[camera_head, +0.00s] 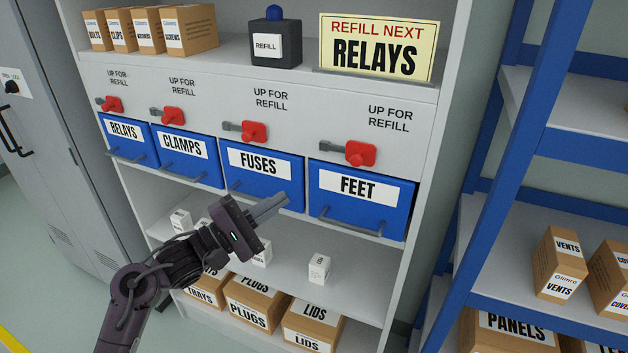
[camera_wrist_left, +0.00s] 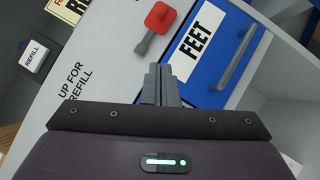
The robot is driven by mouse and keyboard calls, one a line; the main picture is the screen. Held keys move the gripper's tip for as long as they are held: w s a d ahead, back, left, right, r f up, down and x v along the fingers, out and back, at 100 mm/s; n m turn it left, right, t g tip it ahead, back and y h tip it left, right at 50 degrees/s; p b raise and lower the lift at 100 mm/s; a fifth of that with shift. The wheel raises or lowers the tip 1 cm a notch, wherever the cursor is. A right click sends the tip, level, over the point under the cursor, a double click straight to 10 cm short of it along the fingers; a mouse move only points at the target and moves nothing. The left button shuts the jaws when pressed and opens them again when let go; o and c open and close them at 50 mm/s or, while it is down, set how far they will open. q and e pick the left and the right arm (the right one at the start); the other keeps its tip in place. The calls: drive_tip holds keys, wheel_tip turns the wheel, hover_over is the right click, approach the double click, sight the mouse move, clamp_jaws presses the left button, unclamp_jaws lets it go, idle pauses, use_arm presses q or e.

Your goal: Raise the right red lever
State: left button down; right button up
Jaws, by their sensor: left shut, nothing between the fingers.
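The right red lever (camera_head: 360,152) is on the grey panel above the blue FEET bin (camera_head: 330,207), under a label "UP FOR REFILL". Its grey handle points left and lies about level. My left gripper (camera_head: 283,201) is shut and empty, in front of the FUSES bin (camera_head: 240,183), lower and to the left of the lever. In the left wrist view the lever (camera_wrist_left: 158,17) is beyond my closed fingertips (camera_wrist_left: 160,72), apart from them. My right gripper is in neither view.
Three more red levers, such as the one above the FUSES bin (camera_head: 253,131), have handles pointing left. A yellow sign (camera_head: 378,46) reads "REFILL NEXT RELAYS". A dark REFILL box (camera_head: 274,48) stands beside it. A blue-framed shelf rack (camera_head: 497,160) stands at right.

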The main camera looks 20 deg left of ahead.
use_arm(q)
drive_tip(key=p, duration=0.3)
approach(344, 154)
drive_tip(key=w+d, duration=0.2)
drive_tip(key=w, duration=0.1)
drive_tip(key=d, duration=0.1)
drive_tip(key=d+r, duration=0.1)
drive_tip(key=d+p, duration=0.1)
drive_tip(key=shift+d+r, duration=0.15)
drive_tip(key=shift+r, duration=0.2)
